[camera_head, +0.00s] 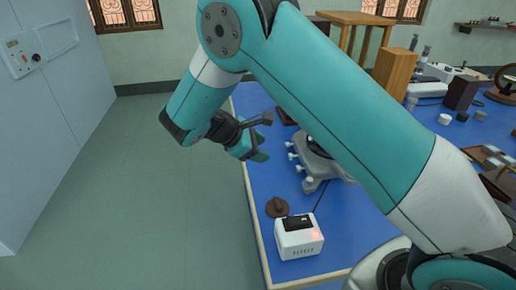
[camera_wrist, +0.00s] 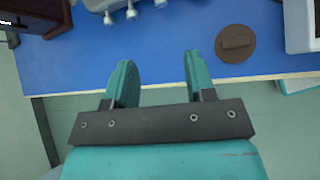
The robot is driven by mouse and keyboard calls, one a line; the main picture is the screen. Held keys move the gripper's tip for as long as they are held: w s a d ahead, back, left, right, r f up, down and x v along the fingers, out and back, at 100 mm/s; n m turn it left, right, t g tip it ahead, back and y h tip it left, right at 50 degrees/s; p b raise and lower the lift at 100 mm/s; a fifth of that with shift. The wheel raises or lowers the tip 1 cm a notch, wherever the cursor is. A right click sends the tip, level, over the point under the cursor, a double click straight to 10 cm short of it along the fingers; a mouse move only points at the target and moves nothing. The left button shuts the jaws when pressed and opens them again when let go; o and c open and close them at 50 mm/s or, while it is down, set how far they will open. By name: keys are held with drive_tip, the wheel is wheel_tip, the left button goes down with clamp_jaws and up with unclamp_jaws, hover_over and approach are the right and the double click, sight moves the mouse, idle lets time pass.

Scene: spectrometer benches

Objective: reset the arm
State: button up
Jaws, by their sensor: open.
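My arm reaches across the head view from the lower right, bends at the top, and comes down to my gripper (camera_head: 262,138) at the left edge of the blue bench (camera_head: 350,225). In the wrist view my gripper (camera_wrist: 158,85) is open, with its two teal fingers apart and nothing between them. The fingertips overlap the blue bench top (camera_wrist: 85,60) near its edge in that view. I cannot tell the height of the fingers above the bench.
A grey instrument with knobs (camera_head: 312,180) is partly hidden by my arm. A pale cabinet (camera_head: 50,120) stands left; the floor between is clear.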

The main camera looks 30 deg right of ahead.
idle(0.5)
drive_tip(key=s+a+r+m+y, duration=0.2)
drive_tip(key=s+a+r+y, duration=0.1)
drive_tip(key=s, duration=0.6)
drive_tip(key=s+a+r+m+y, duration=0.2)
drive_tip(key=s+a+r+y, duration=0.2)
drive_tip(key=s, duration=0.5)
drive_tip(key=s+a+r+m+y, duration=0.2)
drive_tip(key=s+a+r+y, duration=0.2)
drive_tip(key=s+r+y, duration=0.2)
drive_tip(key=s+r, duration=0.2)
drive_tip(key=s, duration=0.1)
drive_tip(key=shift+s+a+r+y, duration=0.2)
drive_tip(key=shift+s+r+y, duration=0.1)
drive_tip(key=shift+r, duration=0.1)
